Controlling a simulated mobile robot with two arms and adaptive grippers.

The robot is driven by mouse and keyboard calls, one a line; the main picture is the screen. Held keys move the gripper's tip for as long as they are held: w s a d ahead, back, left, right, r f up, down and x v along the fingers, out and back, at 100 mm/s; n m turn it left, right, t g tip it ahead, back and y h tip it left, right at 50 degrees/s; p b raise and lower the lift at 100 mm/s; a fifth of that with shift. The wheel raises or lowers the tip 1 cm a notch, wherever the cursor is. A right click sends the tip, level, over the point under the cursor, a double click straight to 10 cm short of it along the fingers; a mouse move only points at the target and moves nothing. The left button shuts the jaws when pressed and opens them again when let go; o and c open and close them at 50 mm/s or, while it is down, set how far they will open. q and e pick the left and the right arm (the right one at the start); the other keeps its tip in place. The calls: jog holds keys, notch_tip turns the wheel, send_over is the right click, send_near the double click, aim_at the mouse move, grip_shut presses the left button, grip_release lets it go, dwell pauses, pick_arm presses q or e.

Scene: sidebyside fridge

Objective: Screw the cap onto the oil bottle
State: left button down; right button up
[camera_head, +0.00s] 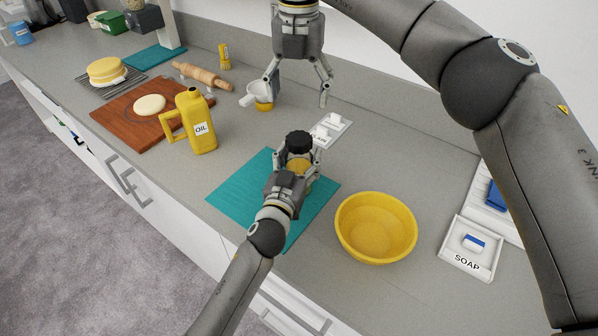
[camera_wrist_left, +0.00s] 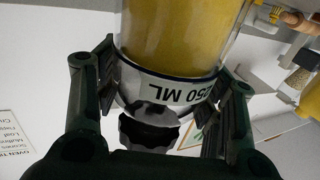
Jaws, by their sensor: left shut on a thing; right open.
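My left gripper (camera_head: 297,160) is shut on a clear container with yellow contents (camera_wrist_left: 185,35) and a white "250 ML" band (camera_wrist_left: 165,85). A black lobed cap (camera_head: 298,141) is at its top. The cap also shows in the left wrist view (camera_wrist_left: 148,132), which is upside down. I cannot tell how tightly it sits. A yellow jug labelled "OIL" (camera_head: 204,140) stands to the left on the counter, apart from both grippers. My right gripper (camera_head: 297,92) is open and empty, above and behind the held container.
A teal mat (camera_head: 237,190) lies under my left gripper. A yellow bowl (camera_head: 376,228) stands to its right, with a soap tray (camera_head: 453,258) beyond. A white-and-yellow cup (camera_head: 258,94) is beside my right gripper. A cutting board (camera_head: 118,116) and rolling pin (camera_head: 202,75) are left.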

dwell(0.3)
pick_arm(q)
jog(key=shift+c, duration=1.3)
grip_release()
jog(key=shift+s, duration=0.1)
jog(key=v, duration=1.1)
jog(key=shift+s+a, duration=0.2)
jog(key=shift+s, duration=0.15)
jog(key=shift+r, duration=0.1)
